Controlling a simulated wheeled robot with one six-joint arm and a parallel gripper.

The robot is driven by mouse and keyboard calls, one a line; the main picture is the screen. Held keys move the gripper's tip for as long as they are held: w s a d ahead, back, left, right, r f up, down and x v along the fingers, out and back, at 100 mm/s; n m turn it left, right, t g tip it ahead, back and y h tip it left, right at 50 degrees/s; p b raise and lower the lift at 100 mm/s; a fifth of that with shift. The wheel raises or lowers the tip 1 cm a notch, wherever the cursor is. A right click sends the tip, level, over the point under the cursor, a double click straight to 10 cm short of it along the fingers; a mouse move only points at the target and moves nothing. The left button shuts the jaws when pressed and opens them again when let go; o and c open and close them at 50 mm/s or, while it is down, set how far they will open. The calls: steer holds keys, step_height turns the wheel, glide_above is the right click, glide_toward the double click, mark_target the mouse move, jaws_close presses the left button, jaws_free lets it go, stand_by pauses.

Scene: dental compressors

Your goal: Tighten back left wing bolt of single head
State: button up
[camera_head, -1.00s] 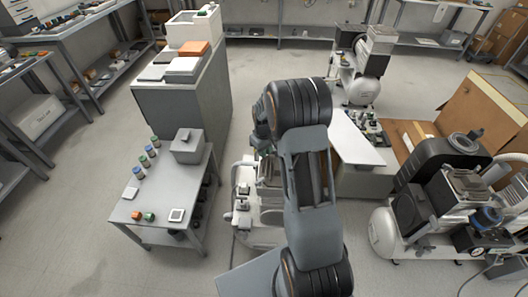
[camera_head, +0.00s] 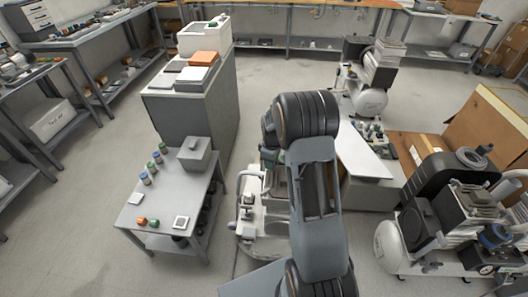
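A white machine (camera_head: 250,215) stands low in the middle of the view, mostly hidden behind my arm. Another compressor (camera_head: 371,98) with a white tank stands further back, right of centre. A larger compressor unit (camera_head: 392,246) with a white tank, black housing and finned block stands at the right. I cannot tell for sure which one is the single head. No wing bolt can be made out at this size. My gripper is not visible; my own arm links fill the middle and cover what lies behind them.
A small grey table (camera_head: 146,216) at left carries small jars, a grey box (camera_head: 196,154) and coloured parts. A grey cabinet (camera_head: 180,117) stands behind it. A white board (camera_head: 358,152) and an open cardboard box (camera_head: 490,126) are right of my arm. Floor is clear at far left.

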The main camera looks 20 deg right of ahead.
steer(key=n, duration=0.2)
steer(key=n+p, duration=0.1)
steer(key=n, duration=0.4)
steer(key=shift+w+d+r, duration=0.1)
steer(key=shift+w+d, duration=0.05)
steer(key=shift+w, duration=0.15)
steer(key=n+p, duration=0.1)
steer(key=n, duration=0.3)
steer(key=shift+w+p, duration=0.2)
steer(key=shift+p, duration=0.2)
steer(key=shift+w+r+n, duration=0.15)
steer(key=shift+r+n, duration=0.15)
steer(key=shift+n, duration=0.5)
step_height(320, 180, up, 14)
steer(key=s+a+r+m+t, duration=0.1)
steer(key=s+a+r+m, duration=0.2)
steer(key=s+m, duration=0.2)
steer(key=s+a+r+m+t, duration=0.1)
steer(key=s+a+r+m, duration=0.2)
steer(key=s+m, duration=0.3)
steer(key=s+a+r+m+t+p, duration=0.1)
steer(key=s+a+r+m, duration=0.2)
steer(key=s+m, duration=0.3)
steer(key=shift+s+a+r, duration=0.25)
steer(key=shift+s+a, duration=0.25)
steer(key=shift+a, duration=0.3)
